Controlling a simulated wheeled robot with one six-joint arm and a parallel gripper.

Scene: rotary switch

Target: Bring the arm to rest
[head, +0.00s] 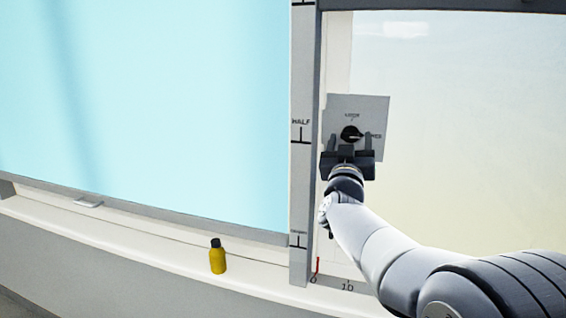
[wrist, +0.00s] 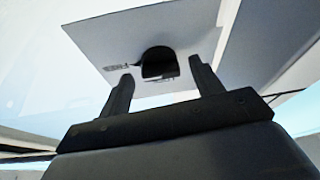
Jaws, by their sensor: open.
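My gripper (head: 348,143) is raised in front of a grey switch plate (head: 372,108) on the right side of the head view. The plate carries a black rotary knob (head: 351,132) with small lettering around it. In the wrist view my gripper (wrist: 162,84) has its two fingers spread apart. The black knob (wrist: 158,62) shows beyond and between the fingertips, with a gap visible on each side. Nothing is held. I cannot tell the exact depth between the fingertips and the knob. The lower part of the plate is hidden behind my gripper in the head view.
A grey vertical post (head: 302,190) with level marks stands just left of my gripper. A large blue pane (head: 140,100) fills the left. A yellow bottle (head: 218,259) with a dark cap stands on the white ledge (head: 120,245) below. The space in front of the pane looks clear.

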